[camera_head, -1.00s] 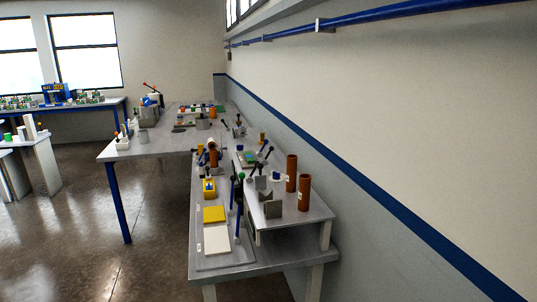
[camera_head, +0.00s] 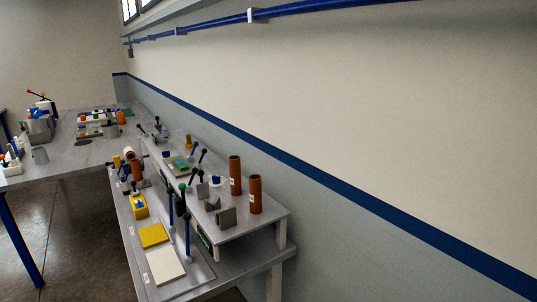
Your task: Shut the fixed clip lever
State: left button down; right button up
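Several levers stand on the right-hand bench (camera_head: 212,277), and I cannot tell which is the fixed clip lever. A blue lever (camera_head: 187,235) stands upright beside the white pad, and another blue lever (camera_head: 170,205) stands a little behind it. A dark lever with a green knob (camera_head: 182,188) is close by. Dark-knobbed levers (camera_head: 200,157) stand on the raised shelf, some of them tilted. Their clips are too small to read as open or shut. Neither of my grippers is in view.
The raised shelf (camera_head: 262,222) holds two brown tubes (camera_head: 235,175) and grey blocks (camera_head: 226,217). A yellow pad (camera_head: 153,235) and a white pad (camera_head: 165,266) lie on the lower bench. A second table (camera_head: 60,160) joins at the left. Floor (camera_head: 85,240) shows clear at lower left.

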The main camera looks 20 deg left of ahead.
aim_at(204, 150)
jog(key=j+z, duration=0.2)
jog(key=j, duration=0.5)
jog(key=j+z, duration=0.15)
jog(key=j, duration=0.6)
jog(key=j+z, duration=0.2)
jog(key=j, duration=0.5)
jog(key=k+j+z, duration=0.15)
jog(key=j, duration=0.55)
jog(key=k+j+z, duration=0.2)
jog(key=j, duration=0.5)
jog(key=j+z, duration=0.2)
jog(key=j, duration=0.5)
jog(key=k+j+z, duration=0.15)
jog(key=k+j, duration=0.15)
jog(key=j, duration=0.35)
jog(key=k+j+z, duration=0.2)
jog(key=j, duration=0.4)
jog(key=k+j+z, duration=0.1)
jog(key=k+j, duration=0.15)
jog(key=j, duration=0.2)
jog(key=k+j, duration=0.25)
jog(key=j, duration=0.2)
jog(key=k+j+z, duration=0.15)
jog(key=j, duration=0.3)
jog(key=k+j, duration=0.4)
jog(key=i+z, duration=0.05)
